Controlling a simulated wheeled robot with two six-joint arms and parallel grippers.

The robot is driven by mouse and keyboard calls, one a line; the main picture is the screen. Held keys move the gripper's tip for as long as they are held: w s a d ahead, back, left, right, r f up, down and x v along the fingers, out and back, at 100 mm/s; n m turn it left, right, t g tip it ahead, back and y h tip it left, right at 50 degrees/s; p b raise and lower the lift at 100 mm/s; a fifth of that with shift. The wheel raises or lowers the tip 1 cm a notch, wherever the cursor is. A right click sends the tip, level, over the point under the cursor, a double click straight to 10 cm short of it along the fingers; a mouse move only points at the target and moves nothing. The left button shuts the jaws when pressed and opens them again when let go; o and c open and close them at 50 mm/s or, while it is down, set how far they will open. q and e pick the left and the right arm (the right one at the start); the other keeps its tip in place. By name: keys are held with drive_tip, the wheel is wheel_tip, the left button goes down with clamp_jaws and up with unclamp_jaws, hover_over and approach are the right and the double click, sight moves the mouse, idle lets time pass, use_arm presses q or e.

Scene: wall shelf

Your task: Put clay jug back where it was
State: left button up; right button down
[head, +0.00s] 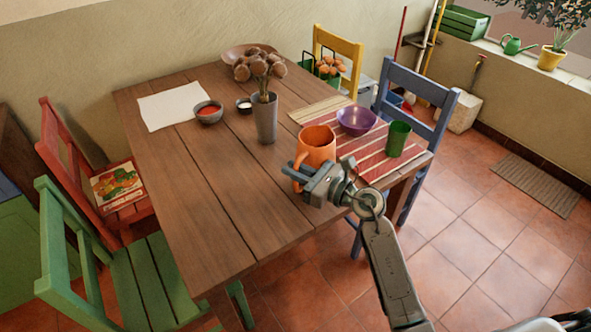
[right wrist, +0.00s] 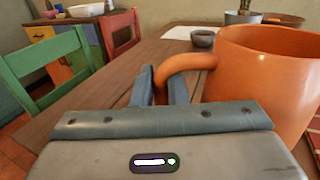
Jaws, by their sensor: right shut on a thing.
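The orange clay jug (head: 317,143) is upright at the right end of the wooden table, by the red striped mat (head: 372,158). My right gripper (head: 300,178) is shut on the jug's handle at its near left side. In the right wrist view the handle (right wrist: 188,62) runs between the two fingers (right wrist: 160,85), and the jug's body (right wrist: 268,75) fills the right side. I cannot tell whether the jug's base touches the table or mat, since my gripper hides part of it. My left gripper is not in view.
A purple bowl (head: 356,121) and a green cup (head: 398,138) stand on the mat, right of the jug. A grey vase (head: 265,118) with dried flowers stands behind it to the left. Blue (head: 441,108), green (head: 50,235) and red (head: 58,140) chairs surround the table. The table's near left part is clear.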

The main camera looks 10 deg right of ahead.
drive_tip(key=c, duration=1.4)
unclamp_jaws()
drive_tip(key=shift+s, duration=0.1)
drive_tip(key=shift+c, duration=0.2)
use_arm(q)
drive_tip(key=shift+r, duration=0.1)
use_arm(e)
drive_tip(key=shift+r, duration=0.1)
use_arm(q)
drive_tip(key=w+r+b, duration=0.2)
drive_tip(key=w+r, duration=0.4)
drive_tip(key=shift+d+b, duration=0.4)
use_arm(e)
drive_tip(key=v, duration=1.2)
drive_tip(key=shift+d, duration=0.1)
